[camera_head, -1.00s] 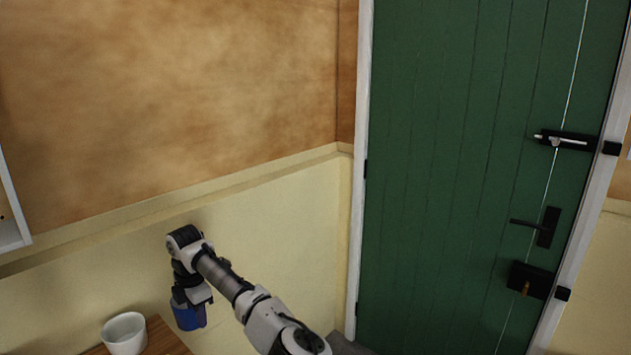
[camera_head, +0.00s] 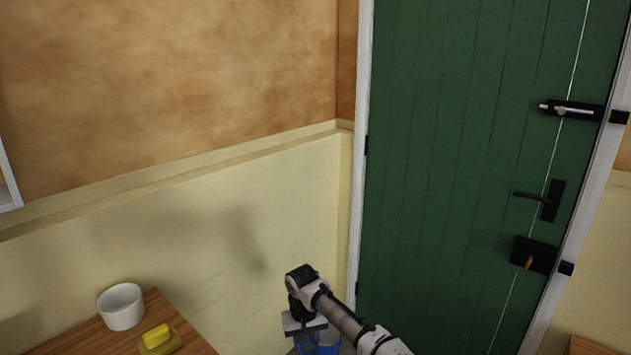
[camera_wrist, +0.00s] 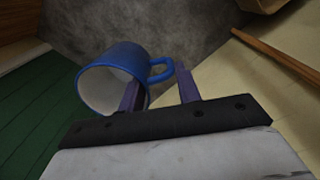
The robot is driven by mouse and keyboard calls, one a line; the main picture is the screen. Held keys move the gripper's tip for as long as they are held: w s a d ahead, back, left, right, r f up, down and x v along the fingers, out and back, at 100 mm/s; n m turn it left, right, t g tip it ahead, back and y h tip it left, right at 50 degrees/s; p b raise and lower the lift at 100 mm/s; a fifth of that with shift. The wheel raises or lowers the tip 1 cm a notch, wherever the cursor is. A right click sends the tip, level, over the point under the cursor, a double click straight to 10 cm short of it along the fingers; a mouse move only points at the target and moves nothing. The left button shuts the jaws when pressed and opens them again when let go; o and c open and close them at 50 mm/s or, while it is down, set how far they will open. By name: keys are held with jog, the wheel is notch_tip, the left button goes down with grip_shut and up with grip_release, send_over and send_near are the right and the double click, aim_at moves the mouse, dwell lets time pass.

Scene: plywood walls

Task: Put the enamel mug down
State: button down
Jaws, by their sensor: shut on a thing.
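The enamel mug (camera_wrist: 112,72) is blue outside and white inside. In the wrist view it lies tilted, with its open mouth toward the lower left. My gripper (camera_wrist: 158,92) is shut on the mug at its handle side; one purple finger overlaps the mug's wall and the other stands just right of the handle. In the head view the mug (camera_head: 328,345) is partly cut off at the bottom edge, below my gripper (camera_head: 308,335). It hangs to the right of the wooden tabletop, apart from it.
A cream-and-brown wall (camera_head: 230,255) stands behind, and a closed green door (camera_head: 440,180) to the right.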

aim_at(316, 352)
jog(key=d+f+m, duration=0.1)
jog(key=s+d+f+m, duration=0.1)
jog(key=shift+s+d+f+m, duration=0.1)
jog(key=shift+d+m, duration=0.1)
jog(key=shift+m, duration=0.1)
jog(key=s+f, duration=1.5)
jog(key=f, duration=0.1)
jog(key=shift+s+f, duration=0.3)
jog(key=shift+s, duration=0.05)
jog(key=shift+a, duration=0.1)
jog(key=shift+w, duration=0.15)
jog(key=shift+s, duration=0.2)
